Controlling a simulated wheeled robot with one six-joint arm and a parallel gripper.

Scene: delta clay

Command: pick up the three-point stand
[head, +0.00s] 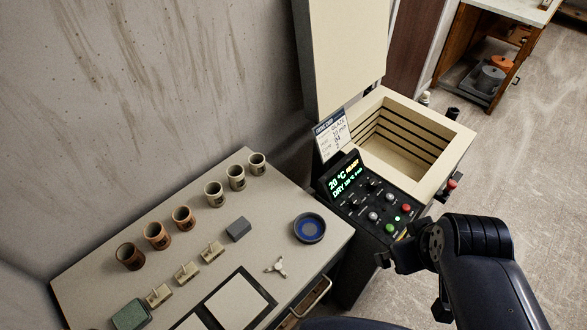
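The three-point stand (276,266) is a small pale piece with three short arms. It lies on the beige tabletop (325,254), near the table's right front edge. Nothing covers it. My arm reaches in from the lower right, and my gripper (412,283) is to the right of the stand, beyond the table edge and clearly apart from it.
A blue-centred bowl (310,228) and a grey block (238,229) lie behind the stand. Several cups (183,218) line the back; small tan stands (187,272) sit before them. A dark-framed board (236,302) lies front left. An open kiln (452,128) with control panel (371,203) adjoins the table.

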